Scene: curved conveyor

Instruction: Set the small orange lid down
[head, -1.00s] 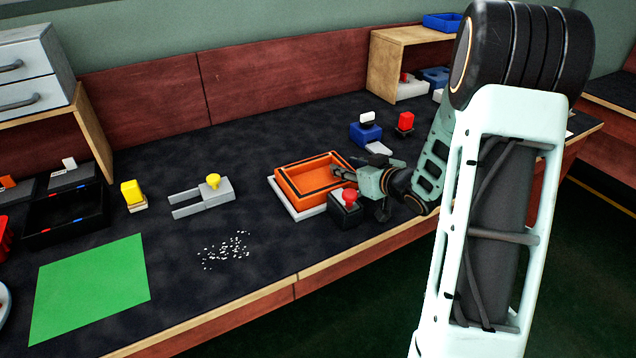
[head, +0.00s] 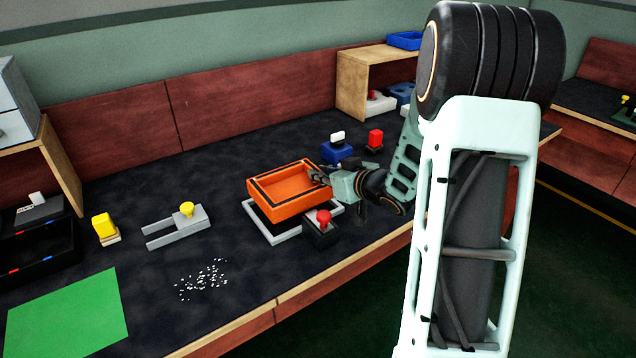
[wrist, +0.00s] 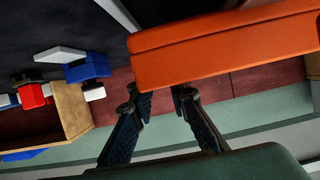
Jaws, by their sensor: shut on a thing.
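The small orange lid (head: 268,204) looks like a shallow open tray with a dark rim line. My gripper (head: 320,178) is shut on its right side and holds it above a white-edged base with a dark inside (head: 272,238). A gap shows between the lid and the base in the head view. In the wrist view the orange lid (wrist: 225,50) fills the upper right, and the two fingertips (wrist: 161,95) meet its near edge. The far side of the lid's grip is hidden there.
A dark box with a red knob (head: 321,230) stands close at the base's front right. A blue block with a white top (head: 337,152) and a red block (head: 375,138) are behind my gripper. A grey fork-shaped piece (head: 180,228) lies left.

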